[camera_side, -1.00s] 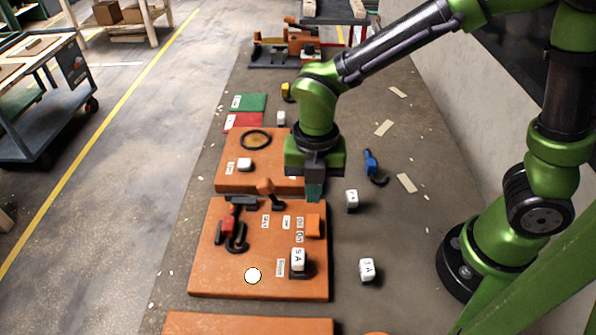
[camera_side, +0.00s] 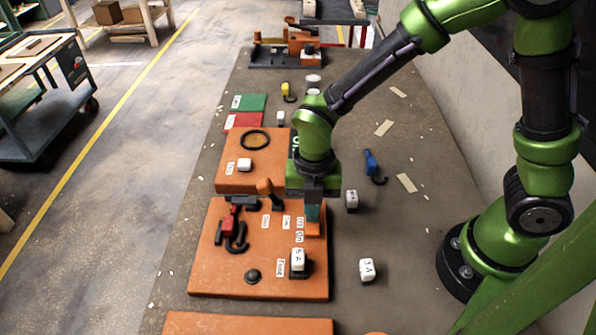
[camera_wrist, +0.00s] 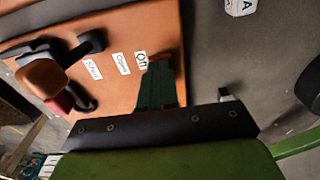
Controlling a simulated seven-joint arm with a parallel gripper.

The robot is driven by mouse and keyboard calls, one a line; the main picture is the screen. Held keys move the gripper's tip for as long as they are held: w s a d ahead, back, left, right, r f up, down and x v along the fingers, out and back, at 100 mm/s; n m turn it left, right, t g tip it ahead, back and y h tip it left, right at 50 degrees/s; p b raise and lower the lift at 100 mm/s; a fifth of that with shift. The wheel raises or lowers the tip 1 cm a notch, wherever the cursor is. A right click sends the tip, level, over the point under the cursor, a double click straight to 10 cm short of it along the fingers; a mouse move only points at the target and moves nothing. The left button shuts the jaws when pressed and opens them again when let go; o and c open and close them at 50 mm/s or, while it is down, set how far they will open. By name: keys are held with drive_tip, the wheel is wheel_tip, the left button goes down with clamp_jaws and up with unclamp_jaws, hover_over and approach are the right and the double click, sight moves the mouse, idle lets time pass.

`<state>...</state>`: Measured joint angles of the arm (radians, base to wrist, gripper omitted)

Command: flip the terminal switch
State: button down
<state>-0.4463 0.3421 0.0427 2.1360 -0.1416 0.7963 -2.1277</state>
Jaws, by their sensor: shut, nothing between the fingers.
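An orange block (camera_side: 313,230), which seems to be the terminal switch, sits at the right edge of the front orange board (camera_side: 215,275), beside small labels. My gripper (camera_side: 312,218) is shut and empty. Its teal fingertips are right at the block and hide its upper part; I cannot tell whether they touch. A round button or lamp (camera_side: 253,276) on the board is dark.
An orange-knobbed lever (camera_side: 266,187) stands at the board's back edge, left of my gripper. A red and black clamp-like part (camera_side: 229,229) is at the left. A white "5A" block (camera_side: 298,260) stands in front. Loose white blocks (camera_side: 367,269) lie to the right.

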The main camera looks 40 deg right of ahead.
drive_tip(key=shift+d+f, duration=0.15)
drive_tip(key=shift+f, duration=0.2)
drive_tip(key=shift+s+a+r+g, duration=0.15)
drive_tip(key=shift+s+a+g, duration=0.15)
drive_tip(key=shift+s+a, duration=0.5)
wheel_tip(320, 180, up, 14)
drive_tip(key=w+d, duration=0.1)
drive_tip(key=w, duration=0.1)
drive_tip(key=shift+d+r+y, duration=0.2)
drive_tip(key=shift+d+y, duration=0.1)
drive_tip(key=shift+d, duration=0.05)
drive_tip(key=shift+w, duration=0.1)
